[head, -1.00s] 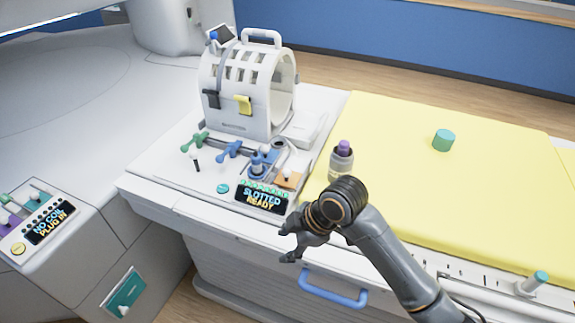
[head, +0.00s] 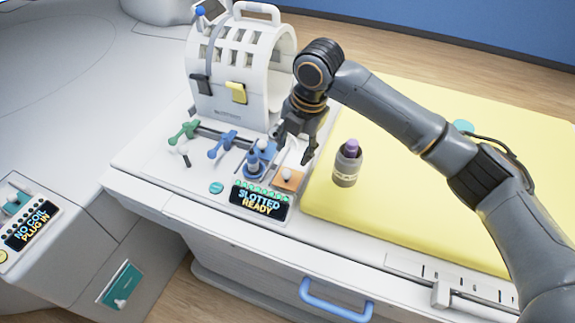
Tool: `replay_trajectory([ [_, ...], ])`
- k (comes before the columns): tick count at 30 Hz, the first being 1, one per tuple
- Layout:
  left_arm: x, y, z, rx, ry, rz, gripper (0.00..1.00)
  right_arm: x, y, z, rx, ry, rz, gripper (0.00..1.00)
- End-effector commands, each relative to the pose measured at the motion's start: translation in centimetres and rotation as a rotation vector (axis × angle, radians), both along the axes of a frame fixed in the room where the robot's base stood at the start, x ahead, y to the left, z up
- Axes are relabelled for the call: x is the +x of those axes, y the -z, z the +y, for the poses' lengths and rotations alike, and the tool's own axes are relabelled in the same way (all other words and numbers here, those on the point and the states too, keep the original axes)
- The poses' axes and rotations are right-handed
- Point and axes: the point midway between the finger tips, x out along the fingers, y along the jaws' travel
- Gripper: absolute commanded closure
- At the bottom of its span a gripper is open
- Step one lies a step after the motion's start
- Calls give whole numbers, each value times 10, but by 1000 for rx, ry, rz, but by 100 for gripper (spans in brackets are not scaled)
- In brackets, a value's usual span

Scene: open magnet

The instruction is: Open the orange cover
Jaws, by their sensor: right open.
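My right gripper (head: 295,154) is open and empty, pointing down above and slightly behind the cover. Its fingers appear close over the pale knob, but I cannot tell whether they touch it. My left gripper is not in view.
A blue connector (head: 254,162) stands just left of the cover, with blue and green levers further left. A grey bottle with a purple cap (head: 347,163) stands to the right at the yellow mat (head: 400,215). The white head coil (head: 232,75) rises behind.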

Motion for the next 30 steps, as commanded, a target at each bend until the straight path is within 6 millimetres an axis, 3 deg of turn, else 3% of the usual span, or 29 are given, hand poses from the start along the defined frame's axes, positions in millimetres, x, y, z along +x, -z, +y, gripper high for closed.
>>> replay_trajectory([
  [6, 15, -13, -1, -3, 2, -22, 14, 4, 45, 7, -1, 2, 4, 52],
  [12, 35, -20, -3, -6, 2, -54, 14, 8, 75, 12, 0, 2, 0, 52],
  [18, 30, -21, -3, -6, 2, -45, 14, 9, 87, 14, 0, 1, -1, 52],
  [26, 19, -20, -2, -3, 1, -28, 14, 9, 88, 15, 0, 0, -1, 52],
  [30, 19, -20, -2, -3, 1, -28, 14, 9, 88, 14, 0, 1, -1, 80],
])
